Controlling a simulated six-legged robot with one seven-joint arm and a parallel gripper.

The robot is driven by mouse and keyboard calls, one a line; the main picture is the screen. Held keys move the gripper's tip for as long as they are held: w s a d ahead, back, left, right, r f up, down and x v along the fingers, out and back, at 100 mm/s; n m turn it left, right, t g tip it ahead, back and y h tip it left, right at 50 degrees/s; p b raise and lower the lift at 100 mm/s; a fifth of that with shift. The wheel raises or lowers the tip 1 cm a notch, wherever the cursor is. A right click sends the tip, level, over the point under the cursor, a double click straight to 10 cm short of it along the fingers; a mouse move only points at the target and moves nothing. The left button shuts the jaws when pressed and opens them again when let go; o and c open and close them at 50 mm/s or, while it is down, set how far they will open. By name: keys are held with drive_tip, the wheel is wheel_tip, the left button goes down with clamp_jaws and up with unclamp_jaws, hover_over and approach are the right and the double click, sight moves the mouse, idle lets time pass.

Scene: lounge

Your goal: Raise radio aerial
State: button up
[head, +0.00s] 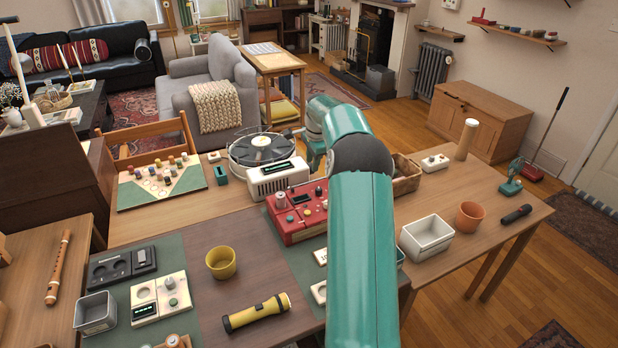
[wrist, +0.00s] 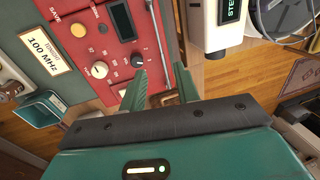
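The red radio (head: 290,226) sits on the table in the middle of the head view, partly behind my arm. In the wrist view its red panel (wrist: 126,56) shows knobs and a dark display. The aerial (wrist: 158,38), a thin metal rod, lies along the right side of the panel and looks folded down. My gripper (wrist: 162,83) is over this right edge with its two fingers apart. The rod's lower end runs into the gap between the fingers, and contact cannot be made out. In the head view my arm hides the fingers.
A white device with a display (head: 278,180) stands just behind the radio; a turntable (head: 262,150) is behind that. A "100 MHz" card (wrist: 45,42) lies left of the radio.

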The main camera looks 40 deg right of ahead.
sight(310, 182)
drive_tip(key=f, duration=0.2)
drive_tip(key=w+f, duration=0.1)
drive_tip(key=f, duration=0.5)
drive_tip(key=shift+w+d, duration=0.2)
drive_tip(key=shift+w, duration=0.1)
clamp_jaws()
